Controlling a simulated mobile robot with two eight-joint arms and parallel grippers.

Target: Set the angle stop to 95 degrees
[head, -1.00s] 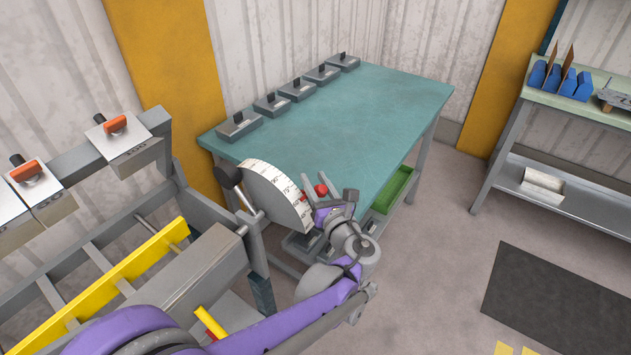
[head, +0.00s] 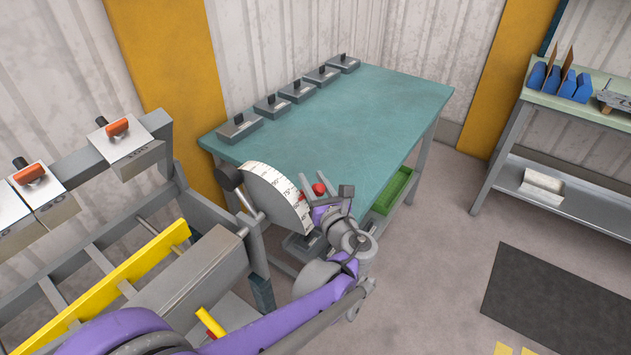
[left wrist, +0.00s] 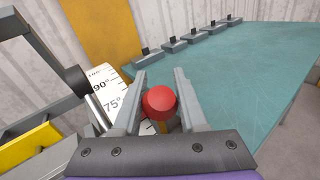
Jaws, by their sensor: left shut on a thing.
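The angle stop's white quarter-circle scale (head: 278,196) stands at the right end of the bender frame. In the left wrist view the scale (left wrist: 112,97) shows 75° and 90° marks, with a higher mark partly readable above. A red knob (head: 319,188) sits beside the scale's curved edge. My left gripper (head: 325,188) is shut on the red knob, which also shows between its two fingers in the left wrist view (left wrist: 159,101). The pointer against the scale is hidden, so I cannot read the set angle. My right gripper is not in view.
A teal table (head: 370,120) behind the scale carries several grey blocks along its back edge. A green tray (head: 392,190) is below its right side. The bender frame has a black round handle (head: 228,177) and a yellow bar (head: 130,278). A dark mat (head: 555,305) lies on the floor.

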